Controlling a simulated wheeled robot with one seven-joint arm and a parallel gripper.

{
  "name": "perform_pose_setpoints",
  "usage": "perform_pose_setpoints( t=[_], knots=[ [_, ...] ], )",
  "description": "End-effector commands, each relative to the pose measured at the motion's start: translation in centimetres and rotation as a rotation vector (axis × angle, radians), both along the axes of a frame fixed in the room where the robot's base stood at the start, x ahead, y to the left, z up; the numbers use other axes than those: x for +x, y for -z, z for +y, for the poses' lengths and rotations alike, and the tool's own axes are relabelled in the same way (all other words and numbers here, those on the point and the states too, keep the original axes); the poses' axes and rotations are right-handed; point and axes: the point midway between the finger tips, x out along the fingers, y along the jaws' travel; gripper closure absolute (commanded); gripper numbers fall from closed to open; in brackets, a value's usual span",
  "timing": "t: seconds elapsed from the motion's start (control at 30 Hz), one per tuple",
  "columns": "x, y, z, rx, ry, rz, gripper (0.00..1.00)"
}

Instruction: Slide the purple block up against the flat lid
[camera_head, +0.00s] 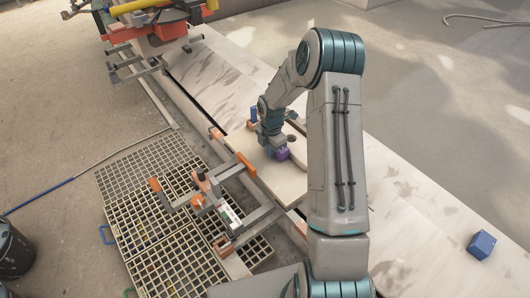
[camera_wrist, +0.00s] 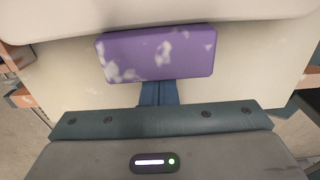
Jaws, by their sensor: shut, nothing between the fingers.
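The purple block (camera_head: 283,155) lies on a pale board (camera_head: 291,188), just at the end of my arm. In the wrist view the purple block (camera_wrist: 155,54), with worn white patches, lies crosswise in front of my fingers. My gripper (camera_wrist: 158,92) is shut and empty, its blue fingertips at the middle of the block's near long side. They look to touch it or nearly so. A small dark roundish thing (camera_head: 292,138) shows beside my gripper; I cannot tell whether it is the flat lid. My arm hides part of the board.
A blue block (camera_head: 254,114) stands beyond my gripper. Orange-ended clamps (camera_head: 245,163) reach over the board's left edge. Grid racks (camera_head: 150,200) lie on the left. Another blue block (camera_head: 482,245) is far off at the right. The board's front part is clear.

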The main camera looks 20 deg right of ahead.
Motion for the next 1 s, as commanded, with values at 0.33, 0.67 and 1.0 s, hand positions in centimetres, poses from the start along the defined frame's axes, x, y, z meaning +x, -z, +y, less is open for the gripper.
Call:
perform_pose_setpoints(
  t=[0.33, 0.67, 1.0],
  knots=[
    [0.0, 0.0, 0.0, -0.001, 0.000, -0.001, 1.00],
    [0.1, -2.7, 0.2, 0.000, -0.003, -0.002, 1.00],
    [0.1, -8.2, 0.5, -0.001, -0.009, -0.003, 1.00]
  ],
)
